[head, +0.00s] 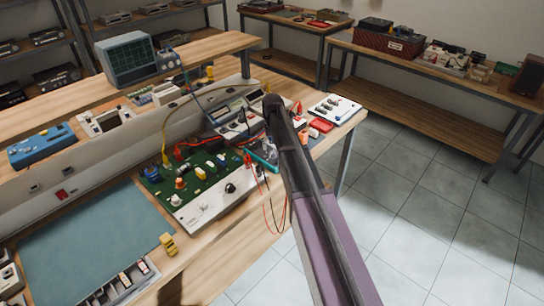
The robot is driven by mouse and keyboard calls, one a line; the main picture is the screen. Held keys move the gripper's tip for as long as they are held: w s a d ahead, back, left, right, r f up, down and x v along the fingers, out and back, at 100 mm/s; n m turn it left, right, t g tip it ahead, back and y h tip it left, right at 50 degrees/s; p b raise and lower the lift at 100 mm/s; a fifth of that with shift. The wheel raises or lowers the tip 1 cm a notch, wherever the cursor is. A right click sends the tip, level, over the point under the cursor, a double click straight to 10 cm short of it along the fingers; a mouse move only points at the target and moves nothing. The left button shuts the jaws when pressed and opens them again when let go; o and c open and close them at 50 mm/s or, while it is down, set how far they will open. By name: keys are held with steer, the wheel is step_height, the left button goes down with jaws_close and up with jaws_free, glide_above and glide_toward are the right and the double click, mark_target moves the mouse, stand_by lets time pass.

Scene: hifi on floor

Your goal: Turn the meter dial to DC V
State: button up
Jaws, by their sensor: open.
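A grey bench unit with a dark display (231,112), which looks like the meter, stands on the workbench at the centre, just left of my arm. Its dial and markings are too small to read. A teal-edged object (262,161) lies in front of it, partly hidden by my arm; I cannot tell what it is. My dark and purple arm reaches up from the bottom right and covers part of the bench beside the unit. My gripper cannot be made out; the arm hides whatever lies behind it.
A green circuit board (196,172) with a white front panel and black knob (231,188) sits left of my arm. Red, black and yellow leads run around it. A blue-green mat (95,240) lies at left. An oscilloscope (126,59) stands on the shelf. Floor at right is clear.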

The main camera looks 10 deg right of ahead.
mark_target(272, 152)
steer(key=shift+f+b, duration=1.4)
steer(key=shift+f, duration=0.35)
jaws_close()
steer(key=shift+a, duration=0.15)
